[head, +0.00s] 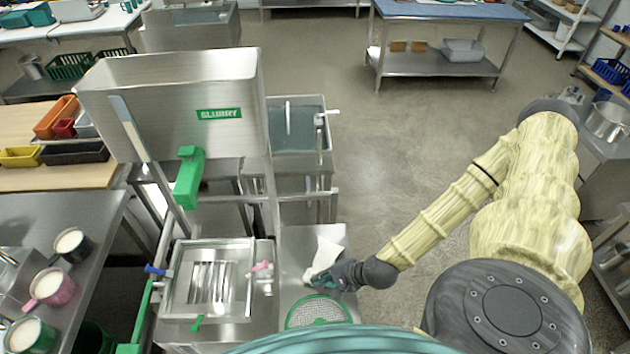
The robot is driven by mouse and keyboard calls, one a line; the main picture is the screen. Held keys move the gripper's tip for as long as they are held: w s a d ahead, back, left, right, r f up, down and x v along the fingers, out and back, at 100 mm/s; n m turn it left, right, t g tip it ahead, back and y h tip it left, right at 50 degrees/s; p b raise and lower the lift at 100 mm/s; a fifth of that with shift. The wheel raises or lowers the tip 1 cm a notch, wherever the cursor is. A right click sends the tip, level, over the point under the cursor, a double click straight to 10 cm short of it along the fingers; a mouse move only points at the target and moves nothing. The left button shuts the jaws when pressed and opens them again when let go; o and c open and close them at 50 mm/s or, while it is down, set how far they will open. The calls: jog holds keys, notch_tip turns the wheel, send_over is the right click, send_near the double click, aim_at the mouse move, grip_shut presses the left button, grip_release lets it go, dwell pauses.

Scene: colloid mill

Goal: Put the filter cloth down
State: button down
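The filter cloth (323,256) is a white, crumpled piece over the small steel side surface (297,240) right of the mill. My gripper (314,281) is at the cloth's lower end, and its fingers appear to touch the cloth. The fingers are too small to tell whether they are shut on it. I cannot tell whether the cloth rests on the steel or hangs just above it. A round green-rimmed mesh screen (318,311) lies just in front of my gripper, partly hidden at the bottom.
The mill's steel hopper (170,100) with a green SLURRY label stands at left. Below it is a steel tray unit (208,280) with coloured handles. Mugs (52,286) stand on the left table. A steel basin (298,130) is behind. Open floor (390,170) lies to the right.

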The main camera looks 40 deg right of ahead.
jog(key=c, duration=1.2)
grip_release()
jog(key=shift+c, duration=0.2)
